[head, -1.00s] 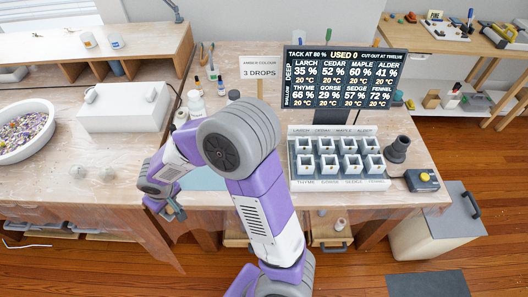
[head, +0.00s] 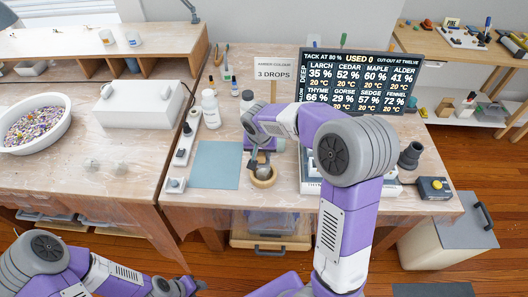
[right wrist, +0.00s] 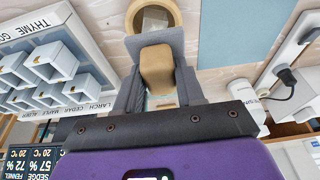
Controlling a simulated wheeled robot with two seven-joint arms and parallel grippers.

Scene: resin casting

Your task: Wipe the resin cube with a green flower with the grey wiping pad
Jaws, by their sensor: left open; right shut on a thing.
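My right gripper (head: 262,160) points down over a round wooden ring or dish (head: 263,183) on the middle table. In the right wrist view, my right gripper (right wrist: 155,45) is shut on a tan block (right wrist: 156,70), with the ring (right wrist: 153,8) just beyond its tips. Whether the block touches the ring I cannot tell. My left gripper (head: 185,287) is low at the bottom edge, away from the tables, and only partly seen. Small pale lumps (head: 120,168) sit on the left table.
A blue-grey mat (head: 215,165) lies left of the ring, with bottles (head: 210,108) behind it. The mould tray (head: 310,186) stands close on the right, partly hidden by my arm. The display board (head: 350,80) stands behind. A dark cup (head: 410,155) stands at the right.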

